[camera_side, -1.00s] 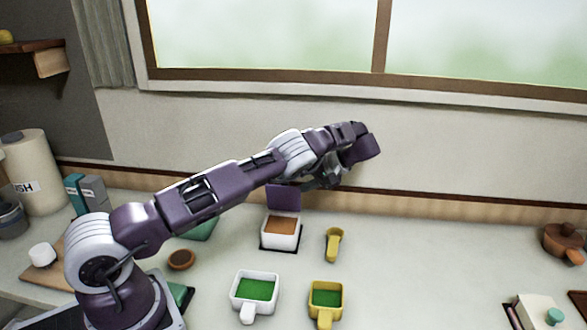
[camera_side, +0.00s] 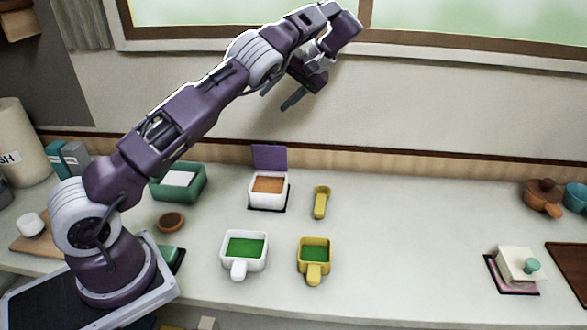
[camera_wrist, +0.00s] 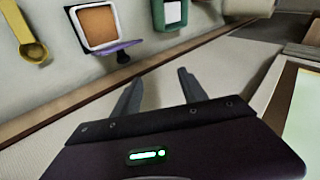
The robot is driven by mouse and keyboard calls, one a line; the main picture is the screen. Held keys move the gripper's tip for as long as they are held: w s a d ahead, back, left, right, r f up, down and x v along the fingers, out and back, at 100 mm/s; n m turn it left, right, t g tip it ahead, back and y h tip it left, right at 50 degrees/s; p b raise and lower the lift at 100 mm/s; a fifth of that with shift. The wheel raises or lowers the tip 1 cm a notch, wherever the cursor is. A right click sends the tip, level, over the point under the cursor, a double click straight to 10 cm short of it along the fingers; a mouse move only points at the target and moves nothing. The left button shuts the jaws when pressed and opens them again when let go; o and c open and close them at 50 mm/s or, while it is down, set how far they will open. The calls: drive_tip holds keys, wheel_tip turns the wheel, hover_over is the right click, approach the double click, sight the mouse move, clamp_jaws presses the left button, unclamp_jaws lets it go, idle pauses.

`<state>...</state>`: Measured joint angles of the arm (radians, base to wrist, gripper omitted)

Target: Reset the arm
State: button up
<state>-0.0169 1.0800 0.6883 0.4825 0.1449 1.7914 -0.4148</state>
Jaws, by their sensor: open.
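My gripper (camera_side: 290,102) is raised high above the back of the counter, in front of the wall below the window. In the wrist view my gripper (camera_wrist: 163,88) shows two dark fingers spread apart with nothing between them. It touches nothing. Below it on the counter stands a white box (camera_side: 268,200) with brown contents and a purple lid (camera_side: 269,157) standing open. The box also shows in the wrist view (camera_wrist: 75,17), with a yellow scoop (camera_wrist: 33,51) to its left.
A white handled cup (camera_side: 238,268) and a yellow handled cup (camera_side: 314,273), both with green contents, stand at the front. A green bin (camera_side: 193,187) stands near my arm. A lidded cream box (camera_side: 509,266) and a brown pot (camera_side: 543,193) stand at right. The middle right counter is clear.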

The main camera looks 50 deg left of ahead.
drive_tip(key=s+d+r+m+t+h, duration=0.4)
drive_tip(key=s+d+r+t+h, duration=0.2)
drive_tip(key=s+d+r, duration=0.6)
drive_tip(key=s+d+f+m+t, duration=0.1)
drive_tip(key=s+d+f+m, duration=0.1)
drive_tip(key=s+d, duration=0.2)
drive_tip(key=s+d+f+m+t+h, duration=0.1)
drive_tip(key=s+d+f+m, duration=0.1)
drive_tip(key=s, duration=0.7)
drive_tip(key=s+d+f+m+t, duration=0.1)
drive_tip(key=s+d+f+t, duration=0.1)
drive_tip(key=s+d, duration=0.3)
drive_tip(key=shift+s+d+f+m, duration=0.15)
drive_tip(key=shift+s+d+m, duration=0.2)
drive_tip(key=shift+s, duration=0.85)
